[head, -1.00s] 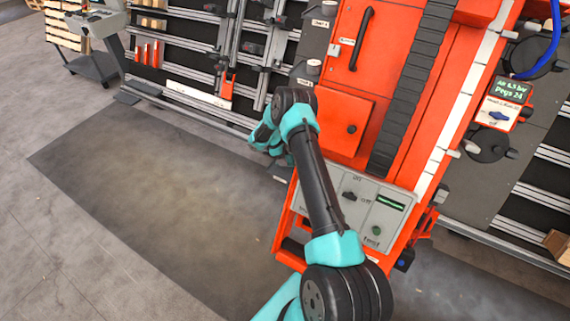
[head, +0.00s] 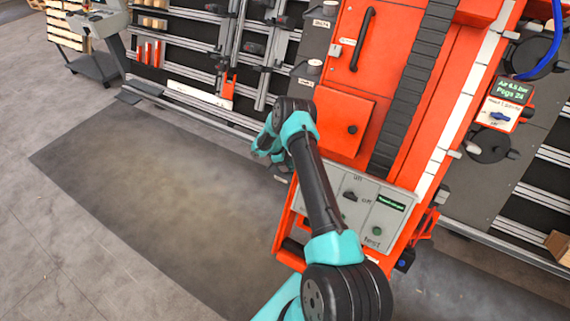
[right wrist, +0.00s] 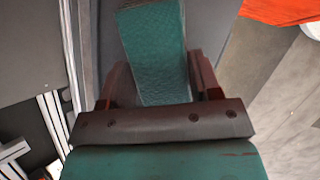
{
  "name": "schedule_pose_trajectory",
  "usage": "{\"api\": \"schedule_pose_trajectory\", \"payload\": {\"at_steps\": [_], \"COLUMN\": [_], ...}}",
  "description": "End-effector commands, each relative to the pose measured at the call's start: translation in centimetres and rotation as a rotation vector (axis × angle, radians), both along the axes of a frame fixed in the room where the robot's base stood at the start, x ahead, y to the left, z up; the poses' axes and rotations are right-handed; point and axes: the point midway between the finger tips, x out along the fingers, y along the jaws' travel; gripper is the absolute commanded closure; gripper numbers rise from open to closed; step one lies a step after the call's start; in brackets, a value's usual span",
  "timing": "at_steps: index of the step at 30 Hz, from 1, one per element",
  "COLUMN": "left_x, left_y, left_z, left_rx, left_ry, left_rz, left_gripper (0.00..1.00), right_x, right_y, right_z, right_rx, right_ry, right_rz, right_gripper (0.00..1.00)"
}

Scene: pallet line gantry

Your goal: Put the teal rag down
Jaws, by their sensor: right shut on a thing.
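The teal rag (right wrist: 157,50) shows in the right wrist view, upright in the picture between the two dark reddish fingers of my right gripper (right wrist: 158,75). The gripper is shut on it. The rag's far end runs up to the top edge of that view. In the head view my right arm reaches up from the bottom, and its teal wrist end with the gripper (head: 266,146) is beside the orange machine, over its lower left side. The rag cannot be made out clearly there. My left gripper is not in view.
The orange machine (head: 345,120) stands right of my wrist, with a grey switch panel (head: 385,213) low on its front. Aluminium rails and a tool rack (head: 190,60) run behind. A dark floor mat (head: 150,180) lies clear at left. A cart (head: 92,68) stands far left.

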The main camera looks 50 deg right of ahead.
Motion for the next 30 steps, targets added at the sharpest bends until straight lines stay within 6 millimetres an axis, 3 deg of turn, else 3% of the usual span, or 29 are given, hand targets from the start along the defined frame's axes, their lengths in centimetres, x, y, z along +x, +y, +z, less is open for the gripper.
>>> {"api": "schedule_pose_trajectory", "payload": {"at_steps": [3,4,11,23,30], "left_x": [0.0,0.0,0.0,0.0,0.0], "left_y": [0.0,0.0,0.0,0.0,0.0], "left_z": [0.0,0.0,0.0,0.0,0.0], "left_rx": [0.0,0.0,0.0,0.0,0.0], "left_ry": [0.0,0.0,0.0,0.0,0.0], "left_rz": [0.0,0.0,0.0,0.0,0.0], "left_gripper": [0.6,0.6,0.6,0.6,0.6], "right_x": [0.0,0.0,0.0,0.1,1.2], "right_y": [0.0,0.0,0.0,0.1,0.7], "right_z": [-0.3,-0.3,-0.3,0.4,3.4], "right_rx": [0.0,0.0,0.0,0.0,-0.002], "right_ry": [0.0,0.0,0.0,-0.001,-0.002], "right_rz": [0.0,0.0,0.0,0.0,0.001], "right_gripper": [0.69,0.4,0.18,0.17,0.17]}}
